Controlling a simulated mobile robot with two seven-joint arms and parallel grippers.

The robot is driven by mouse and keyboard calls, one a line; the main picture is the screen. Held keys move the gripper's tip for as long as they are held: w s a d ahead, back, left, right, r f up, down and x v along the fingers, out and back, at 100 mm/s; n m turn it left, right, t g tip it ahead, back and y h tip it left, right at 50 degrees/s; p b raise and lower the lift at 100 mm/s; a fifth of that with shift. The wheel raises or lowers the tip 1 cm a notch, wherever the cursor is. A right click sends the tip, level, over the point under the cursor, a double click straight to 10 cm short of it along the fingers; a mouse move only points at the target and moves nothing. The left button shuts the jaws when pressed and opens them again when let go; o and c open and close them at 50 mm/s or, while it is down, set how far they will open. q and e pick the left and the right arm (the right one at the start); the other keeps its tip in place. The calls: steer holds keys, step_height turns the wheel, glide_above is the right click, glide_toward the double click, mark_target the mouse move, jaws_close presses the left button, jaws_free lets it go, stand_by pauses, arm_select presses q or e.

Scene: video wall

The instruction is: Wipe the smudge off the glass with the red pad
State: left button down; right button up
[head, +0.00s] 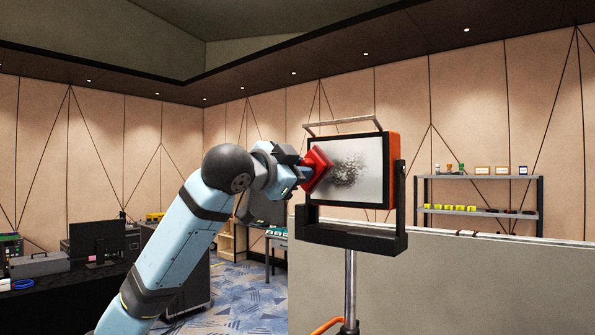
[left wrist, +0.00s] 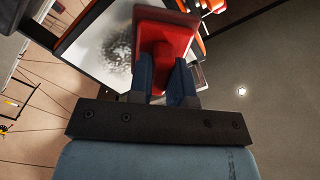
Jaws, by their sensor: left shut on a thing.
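The red pad (head: 318,165) is held by my left gripper (head: 303,173) at the left part of the glass (head: 330,199). In the left wrist view the red pad (left wrist: 165,45) sits between the two blue fingers of my left gripper (left wrist: 166,82). The dark grey smudge (head: 348,170) lies on the glass just right of the pad, and the pad may hide its left edge. The smudge also shows in the left wrist view (left wrist: 117,48), left of the pad. I cannot tell whether the pad touches the glass. My right gripper is in neither view.
The glass sits in an orange-and-black frame (head: 391,165) on a metal stand (head: 350,285). A grey partition (head: 470,285) stands behind at right, with a shelf (head: 480,210) beyond. A dark desk (head: 60,297) with a monitor (head: 97,237) is at left.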

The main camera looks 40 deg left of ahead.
mark_target(326, 169)
arm_select(q)
steer(key=shift+w+d+p, duration=0.1)
steer(key=shift+w+p, duration=0.45)
steer(key=shift+w, duration=0.45)
steer(key=shift+d, duration=0.1)
steer(key=shift+s+d+p, duration=0.15)
steer(key=shift+d+p, duration=0.25)
steer(key=shift+d, duration=0.5)
steer(key=shift+s+d+p, duration=0.15)
steer(key=shift+d+p, duration=0.25)
steer(key=shift+d, duration=0.5)
steer(key=shift+d+r+p, duration=0.1)
steer(key=shift+d+p, duration=0.4)
steer(key=shift+d, duration=0.4)
steer(key=shift+d+p, duration=0.35)
steer(key=shift+d, duration=0.75)
steer(key=shift+d+p, duration=0.35)
steer(key=shift+d, duration=0.3)
steer(key=shift+s+d+p, duration=0.15)
steer(key=shift+d+p, duration=0.3)
steer(key=shift+d, duration=0.7)
steer(key=shift+a, duration=0.1)
